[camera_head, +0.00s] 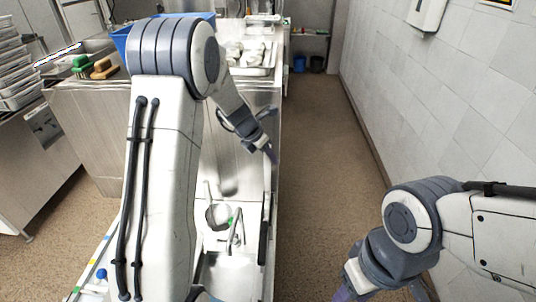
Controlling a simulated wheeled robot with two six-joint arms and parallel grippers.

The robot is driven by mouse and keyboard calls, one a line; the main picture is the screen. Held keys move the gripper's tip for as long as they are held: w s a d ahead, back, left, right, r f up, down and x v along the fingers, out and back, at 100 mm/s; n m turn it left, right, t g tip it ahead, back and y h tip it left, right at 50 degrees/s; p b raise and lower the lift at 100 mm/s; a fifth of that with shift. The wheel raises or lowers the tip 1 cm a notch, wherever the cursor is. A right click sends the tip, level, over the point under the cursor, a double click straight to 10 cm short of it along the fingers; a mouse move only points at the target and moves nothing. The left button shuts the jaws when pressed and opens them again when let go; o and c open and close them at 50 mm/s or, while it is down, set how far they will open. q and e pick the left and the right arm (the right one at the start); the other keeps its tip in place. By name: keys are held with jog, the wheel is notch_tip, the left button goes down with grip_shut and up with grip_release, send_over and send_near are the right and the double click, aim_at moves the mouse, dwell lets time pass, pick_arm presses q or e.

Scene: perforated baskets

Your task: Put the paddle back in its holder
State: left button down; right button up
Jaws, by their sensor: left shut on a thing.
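My left arm crosses the middle of the view, and its gripper (270,153) is beside the right edge of the steel counter, pointing down and to the right. I cannot make out the paddle's holder for certain. My right gripper (380,292) is at the bottom right over the floor, cut off by the frame edge, so its opening cannot be judged.
The steel counter (95,98) carries a green brush (82,66), a brown brush (104,69), a blue basket (121,40) and a white tray (262,71) of pale items. Stacked metal trays (14,70) stand left. A tiled wall (445,110) bounds the clear floor aisle on the right.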

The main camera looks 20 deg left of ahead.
pick_arm(q)
jog(key=shift+f+b, duration=0.3)
jog(key=shift+f, duration=0.15)
dwell(0.5)
jog(key=shift+c, duration=2)
grip_release()
jog(key=v, duration=1)
jog(key=shift+s+r+b, duration=0.15)
jog(key=shift+r+b, duration=0.05)
jog(key=shift+b, duration=0.25)
